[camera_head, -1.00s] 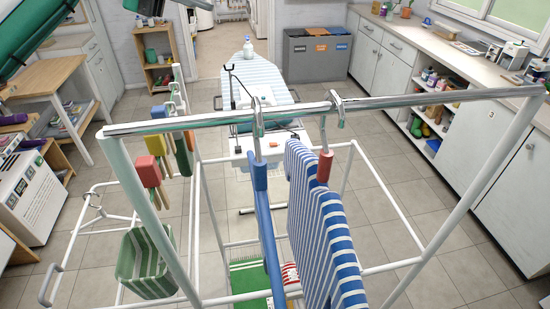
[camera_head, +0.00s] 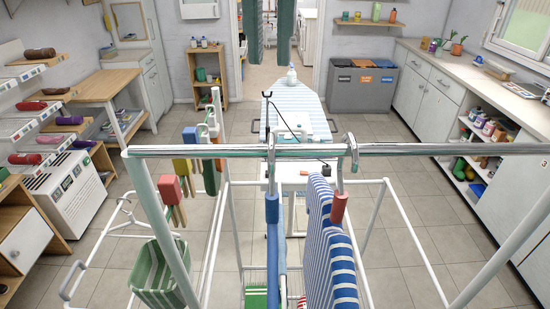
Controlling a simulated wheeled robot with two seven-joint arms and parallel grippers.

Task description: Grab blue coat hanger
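The blue coat hanger (camera_head: 272,210) hangs by its metal hook from the horizontal rail of the drying rack (camera_head: 220,151). Its blue body is seen nearly edge-on and runs down below the rail. Beside it on the right hangs a red hanger (camera_head: 338,209) with a blue-and-white striped cloth (camera_head: 330,262) on it. My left gripper (camera_head: 270,60) shows at the top centre as two dark green fingers with a gap between them. It is open and empty, and appears above the rail and apart from the hanger. My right gripper is not in view.
Behind the rack stand an ironing board (camera_head: 297,105) and grey bins (camera_head: 362,88). White rack posts flank the hangers.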

